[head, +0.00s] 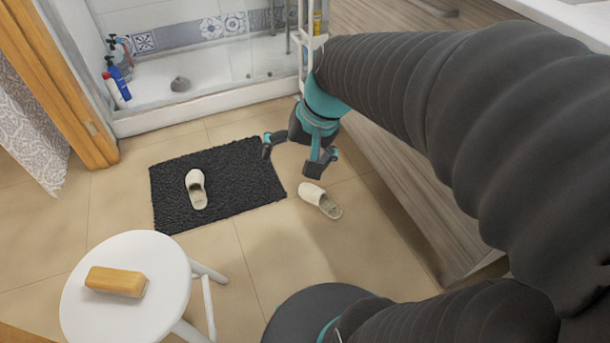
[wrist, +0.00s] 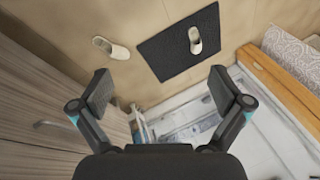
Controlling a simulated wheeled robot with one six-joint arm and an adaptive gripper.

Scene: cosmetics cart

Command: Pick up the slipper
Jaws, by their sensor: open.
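One cream slipper (head: 196,189) lies on the dark mat (head: 262,178). A second cream slipper (head: 320,201) lies on the tiled floor just right of the mat, near the wooden cabinet. In the wrist view the mat slipper (wrist: 195,40) is at the upper right and the floor slipper (wrist: 111,48) at the upper left. My gripper (head: 292,159) is open and empty, above the floor beyond the slippers and apart from both. Its two fingers (wrist: 161,91) are spread wide in the wrist view.
A white round stool (head: 85,318) with a yellow sponge-like block (head: 116,281) stands at the lower left. A shower tray (head: 215,98) with bottles (head: 117,85) is at the back. The wooden cabinet (head: 385,160) borders the right. Floor between stool and mat is clear.

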